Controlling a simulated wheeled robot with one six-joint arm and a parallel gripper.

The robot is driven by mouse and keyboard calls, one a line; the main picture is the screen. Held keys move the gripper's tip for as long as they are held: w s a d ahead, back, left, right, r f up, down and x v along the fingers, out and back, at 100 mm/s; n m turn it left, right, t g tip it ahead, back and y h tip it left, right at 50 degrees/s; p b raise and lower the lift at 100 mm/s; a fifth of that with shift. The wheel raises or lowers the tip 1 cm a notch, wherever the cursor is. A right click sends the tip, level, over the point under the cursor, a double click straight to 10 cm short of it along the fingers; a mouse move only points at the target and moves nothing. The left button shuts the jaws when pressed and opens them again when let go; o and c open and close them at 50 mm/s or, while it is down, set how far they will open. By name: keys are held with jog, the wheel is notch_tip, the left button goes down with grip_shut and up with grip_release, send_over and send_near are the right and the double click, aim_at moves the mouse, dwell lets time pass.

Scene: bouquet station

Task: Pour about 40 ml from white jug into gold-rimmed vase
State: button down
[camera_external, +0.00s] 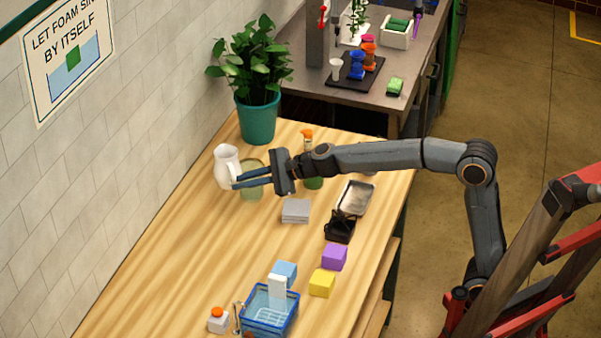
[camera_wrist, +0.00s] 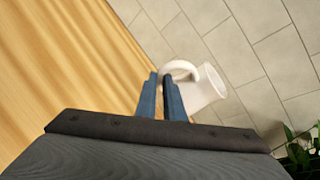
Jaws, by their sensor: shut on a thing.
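The white jug (camera_external: 226,160) is near the wall, close to upright, its handle toward my gripper. My gripper (camera_external: 236,182) reaches in from the right and is shut on the jug's handle. In the wrist view the jug (camera_wrist: 212,88) is just past the fingertips (camera_wrist: 161,77), its handle loop at them. I cannot tell whether the jug's base touches the table. A greenish glass vessel with a gold-coloured rim, seemingly the vase (camera_external: 252,192), stands right of the jug, partly hidden by my fingers. No liquid stream shows.
A potted plant (camera_external: 257,118) stands behind on the wooden table (camera_external: 160,265). A bottle with an orange top (camera_external: 307,133) is partly behind my arm. Grey blocks (camera_external: 296,210), a metal tray (camera_external: 355,198) and a blue basket (camera_external: 268,312) lie nearer. The left of the table is clear.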

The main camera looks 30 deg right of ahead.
jog(key=shift+s+d+f+m+t+h+b, duration=0.3)
jog(key=shift+s+f+m+t+h+b, duration=0.25)
jog(key=shift+s+f+b, duration=0.6)
jog(key=shift+s+d+f+m+t+h+b, duration=0.3)
jog(key=shift+s+f+m+t+b, duration=0.5)
jog(key=shift+f, duration=0.7)
jog(key=shift+s+d+f+m+t+h+b, duration=0.4)
jog(key=shift+s+f+b, duration=0.3)
jog(key=shift+f+b, duration=0.55)
jog(key=shift+a, duration=0.1)
notch_tip(320, 180, up, 10)
jog(key=m+g+p, duration=0.1)
jog(key=p, duration=1.1)
jog(key=w+d+r+m+g+y+p, duration=0.2)
jog(key=w+d+r+m+g+p, duration=0.2)
jog(key=p, duration=2.5)
jog(key=w+r+m+g, duration=0.2)
jog(key=w+m, duration=0.1)
jog(key=w, duration=0.1)
jog(key=shift+w+p, duration=0.3)
jog(key=shift+p, duration=0.05)
jog(key=shift+w+d+r+m+g+y+p, duration=0.15)
jog(key=shift+w+r+m+g+y+p, duration=0.1)
jog(key=shift+g+p, duration=0.15)
